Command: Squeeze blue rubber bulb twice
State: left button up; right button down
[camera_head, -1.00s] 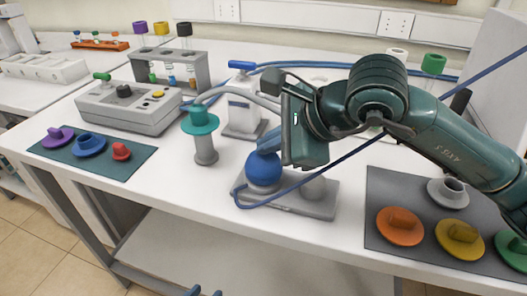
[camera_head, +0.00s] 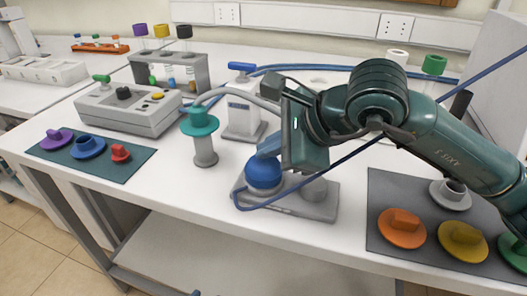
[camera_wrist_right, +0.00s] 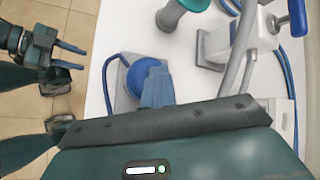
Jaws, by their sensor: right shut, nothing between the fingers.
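The blue rubber bulb (camera_head: 263,175) sits on a grey base plate (camera_head: 300,209) near the table's front edge. A blue tube runs from it. My right gripper (camera_head: 262,156) is shut with its blue fingers pointing down at the top of the bulb, seemingly touching it. In the right wrist view the bulb (camera_wrist_right: 138,80) shows beside and behind the shut fingers (camera_wrist_right: 157,88), which hide part of it. My left gripper (camera_wrist_right: 72,57) shows at the left of the wrist view, away from the table, with its two fingers apart and empty.
A teal-topped grey stand (camera_head: 203,150) and a white device with a blue handle (camera_head: 242,110) stand behind the bulb. A grey mat (camera_head: 385,205) with coloured knobs lies to the right. A green mat (camera_head: 125,170) with knobs and a grey console (camera_head: 130,110) are at left.

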aim_at(270, 162)
pick_arm(q)
jog(key=shift+r+p, duration=0.55)
jog(key=shift+p, duration=0.05)
pick_arm(e)
jog(key=shift+r, duration=1.25)
